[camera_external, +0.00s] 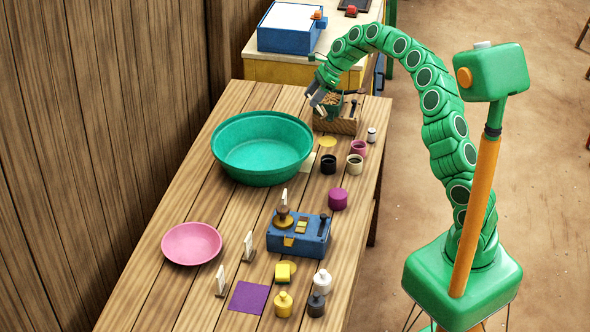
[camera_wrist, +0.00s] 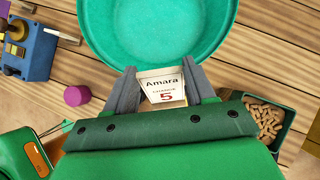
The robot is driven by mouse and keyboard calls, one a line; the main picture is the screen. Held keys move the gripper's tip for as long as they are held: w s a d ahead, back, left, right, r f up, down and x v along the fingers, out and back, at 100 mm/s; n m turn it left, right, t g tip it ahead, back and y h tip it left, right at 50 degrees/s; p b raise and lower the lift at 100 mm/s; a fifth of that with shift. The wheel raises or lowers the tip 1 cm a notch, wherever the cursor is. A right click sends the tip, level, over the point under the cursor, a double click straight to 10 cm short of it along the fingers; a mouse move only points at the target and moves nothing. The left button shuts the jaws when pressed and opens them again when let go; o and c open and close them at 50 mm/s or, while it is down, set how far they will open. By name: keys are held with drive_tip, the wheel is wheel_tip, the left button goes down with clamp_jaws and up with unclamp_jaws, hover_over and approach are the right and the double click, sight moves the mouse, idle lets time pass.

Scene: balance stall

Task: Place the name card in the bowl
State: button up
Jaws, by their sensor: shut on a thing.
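My gripper (camera_external: 316,98) is at the far end of the wooden table, above and to the right of the large green basin. In the wrist view my gripper (camera_wrist: 163,88) has its grey fingers shut on a white name card (camera_wrist: 161,86) reading "Amara" with a red 5. The card looks held up, in front of the near rim of the green basin (camera_wrist: 97,45); the height gap cannot be told. The green basin (camera_external: 262,176) looks empty. A pink bowl (camera_external: 191,243), also empty, sits at the table's left edge.
Small white cards (camera_external: 248,246) stand near a blue device (camera_external: 298,238). Several small pots (camera_external: 328,164), a purple cylinder (camera_external: 338,199) and weights (camera_external: 283,304) stand along the right. A wooden holder (camera_external: 347,126) with a pellet-filled green container (camera_wrist: 282,110) is beside my gripper.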

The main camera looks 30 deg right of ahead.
drive_tip(key=a+f+n+t+h, duration=0.3)
drive_tip(key=a+n+h, duration=0.4)
drive_tip(key=a+n, duration=1.25)
wheel_tip(320, 180, down, 11)
drive_tip(key=d+n, duration=0.1)
drive_tip(key=n, duration=0.1)
drive_tip(key=shift+w+d+g, duration=0.25)
drive_tip(key=shift+w+g, duration=0.05)
idle(1.4)
drive_tip(key=shift+r, duration=0.1)
drive_tip(key=o, duration=1.4)
